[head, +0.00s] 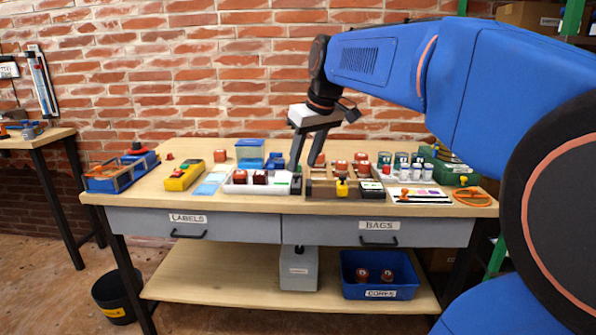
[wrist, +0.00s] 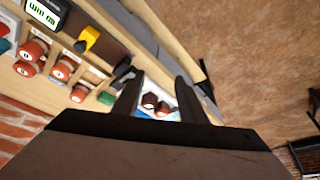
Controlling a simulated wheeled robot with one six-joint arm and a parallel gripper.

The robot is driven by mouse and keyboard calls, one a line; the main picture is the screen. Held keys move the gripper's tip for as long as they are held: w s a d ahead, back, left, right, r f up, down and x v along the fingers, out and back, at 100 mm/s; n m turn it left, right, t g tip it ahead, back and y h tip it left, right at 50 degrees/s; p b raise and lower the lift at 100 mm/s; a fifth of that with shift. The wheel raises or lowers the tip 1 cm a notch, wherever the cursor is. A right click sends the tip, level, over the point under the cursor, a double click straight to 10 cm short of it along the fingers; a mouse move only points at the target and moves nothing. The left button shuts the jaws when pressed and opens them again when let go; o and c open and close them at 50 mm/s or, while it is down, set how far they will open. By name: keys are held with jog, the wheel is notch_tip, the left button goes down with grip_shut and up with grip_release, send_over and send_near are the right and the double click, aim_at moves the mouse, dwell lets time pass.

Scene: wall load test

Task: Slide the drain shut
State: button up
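My gripper (head: 304,166) points down over the middle of the bench, its two fingers apart with nothing held between them. In the wrist view, my gripper (wrist: 154,84) shows its fingers on either side of dark red blocks (wrist: 155,103) in a white tray, seen beyond the fingertips. Right of the gripper in the head view is a brown rack (head: 322,190) with a yellow part (head: 342,188) on its front, which also shows in the wrist view (wrist: 87,40). A small dark part lies near one fingertip in the wrist view. I cannot tell which part is the drain.
The white tray (head: 250,188) stands left of the rack. A yellow box (head: 184,177), a blue bin (head: 122,175), white-topped jars (head: 416,172) and a green case (head: 452,168) crowd the bench (head: 150,188). A brick wall stands behind.

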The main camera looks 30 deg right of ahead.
send_near(296, 175)
jog(key=shift+n, duration=0.4)
jog(key=x, duration=0.7)
jog(key=shift+w+f, duration=0.15)
jog(key=shift+f, duration=0.2)
jog(key=shift+c, duration=0.3)
grip_shut()
